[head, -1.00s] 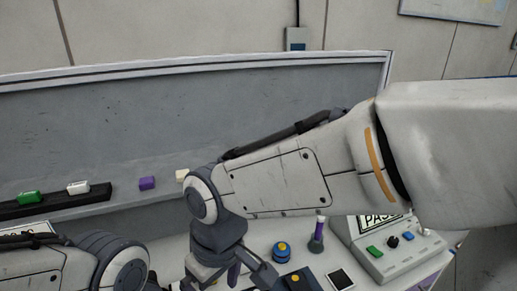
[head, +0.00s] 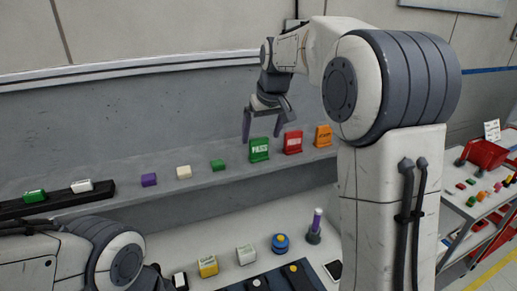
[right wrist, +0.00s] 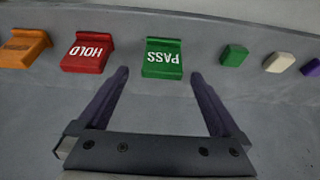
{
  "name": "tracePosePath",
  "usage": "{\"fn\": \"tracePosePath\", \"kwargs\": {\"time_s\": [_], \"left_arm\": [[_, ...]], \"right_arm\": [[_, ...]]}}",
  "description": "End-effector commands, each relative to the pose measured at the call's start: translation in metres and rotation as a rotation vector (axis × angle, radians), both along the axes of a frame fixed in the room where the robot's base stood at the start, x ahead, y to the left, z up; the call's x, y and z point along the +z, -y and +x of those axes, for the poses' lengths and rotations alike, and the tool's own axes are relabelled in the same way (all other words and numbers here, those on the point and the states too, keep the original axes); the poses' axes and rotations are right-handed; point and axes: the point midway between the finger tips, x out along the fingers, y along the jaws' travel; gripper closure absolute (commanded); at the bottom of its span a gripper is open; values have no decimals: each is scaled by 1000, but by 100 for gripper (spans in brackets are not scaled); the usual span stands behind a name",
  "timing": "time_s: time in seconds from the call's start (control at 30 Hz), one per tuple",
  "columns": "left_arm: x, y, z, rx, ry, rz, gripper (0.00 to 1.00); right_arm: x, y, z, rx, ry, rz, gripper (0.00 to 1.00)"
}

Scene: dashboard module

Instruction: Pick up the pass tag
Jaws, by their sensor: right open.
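The pass tag (head: 259,150) is a green upright tag with white lettering on the grey ledge. In the right wrist view the pass tag (right wrist: 162,58) reads PASS upside down and sits just beyond the fingertips, between their lines. My right gripper (head: 262,136) is open and empty, with its fingers pointing down close to the tag. In the right wrist view the right gripper (right wrist: 159,75) has one finger to each side of the tag's width; I see no contact. My left arm shows at lower left, but its gripper is out of view.
A red HOLD tag (head: 293,142) and an orange tag (head: 323,136) stand right of the pass tag. A small green block (head: 218,165), a cream block (head: 183,172) and a purple block (head: 149,180) lie to its left on the ledge. Several items stand on the lower bench.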

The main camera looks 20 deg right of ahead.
Motion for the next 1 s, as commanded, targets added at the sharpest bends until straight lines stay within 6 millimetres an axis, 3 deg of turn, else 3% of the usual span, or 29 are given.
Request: {"fn": "tracePosePath", "kwargs": {"time_s": [0.17,0.4,0.7,0.73,0.93,1.0], "left_arm": [[8,0,0,0,0,0,32],[22,0,0,-2,0,0,32],[22,0,0,-2,0,0,32],[22,0,0,-2,0,0,32],[22,0,0,-2,0,0,32],[22,0,0,-2,0,0,32]], "right_arm": [[-13,-2,3,0,-5,1,0],[-47,-4,13,0,-4,1,0],[-54,-4,16,0,0,1,0],[-54,-4,16,0,0,1,4],[-54,-4,16,0,0,0,80],[-54,-4,16,0,0,0,85]]}}
